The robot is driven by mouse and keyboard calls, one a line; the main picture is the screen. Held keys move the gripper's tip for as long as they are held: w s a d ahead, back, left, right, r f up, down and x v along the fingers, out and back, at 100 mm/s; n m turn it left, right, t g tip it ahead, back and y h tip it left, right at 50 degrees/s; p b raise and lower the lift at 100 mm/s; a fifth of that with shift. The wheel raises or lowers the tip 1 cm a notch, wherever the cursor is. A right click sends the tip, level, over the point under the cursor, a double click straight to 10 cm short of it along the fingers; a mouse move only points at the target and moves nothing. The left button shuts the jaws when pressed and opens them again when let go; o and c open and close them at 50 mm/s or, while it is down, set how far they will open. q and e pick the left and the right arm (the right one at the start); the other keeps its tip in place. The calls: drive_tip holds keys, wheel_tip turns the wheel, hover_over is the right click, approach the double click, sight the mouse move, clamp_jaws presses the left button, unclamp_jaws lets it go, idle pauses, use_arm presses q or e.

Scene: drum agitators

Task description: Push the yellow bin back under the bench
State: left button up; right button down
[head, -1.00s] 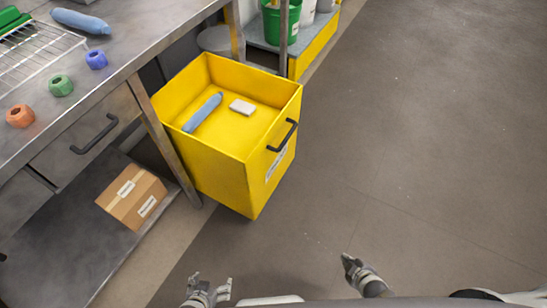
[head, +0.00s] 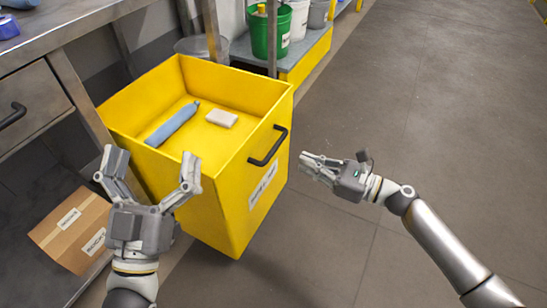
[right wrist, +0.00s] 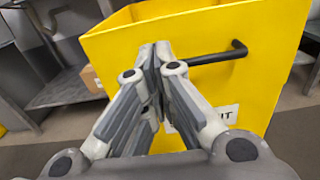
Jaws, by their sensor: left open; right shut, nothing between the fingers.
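The yellow bin (head: 225,190) stands on the floor, sticking out beside the metal bench (head: 48,50). It has a black handle (head: 268,148) and a white label on its front face. Inside lie a blue cylinder (head: 172,123) and a small pale block (head: 221,118). My left gripper (head: 152,172) is open and empty, in front of the bin's near left side in the head view. My right gripper (head: 305,160) is shut and empty, just right of the handle face. In the right wrist view the shut fingers (right wrist: 155,60) point at the bin (right wrist: 265,75); whether they touch it is unclear.
A cardboard box (head: 72,232) sits on the bench's lower shelf at left. A green bucket (head: 268,32) and pale buckets stand on a yellow-edged platform (head: 305,60) behind the bin. The floor (head: 450,110) to the right is clear.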

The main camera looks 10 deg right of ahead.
sight(251, 141)
drive_tip(key=b+x, duration=0.1)
drive_tip(key=x, duration=1.2)
use_arm(q)
drive_tip(key=s+r+t, duration=0.2)
drive_tip(key=r, duration=0.1)
drive_tip(key=shift+s+a+r+t+h, duration=0.1)
drive_tip(key=shift+s+r+t+h, duration=0.2)
drive_tip(key=shift+s+h, duration=0.1)
use_arm(e)
drive_tip(key=shift+w+a, duration=0.25)
drive_tip(key=shift+a, duration=0.05)
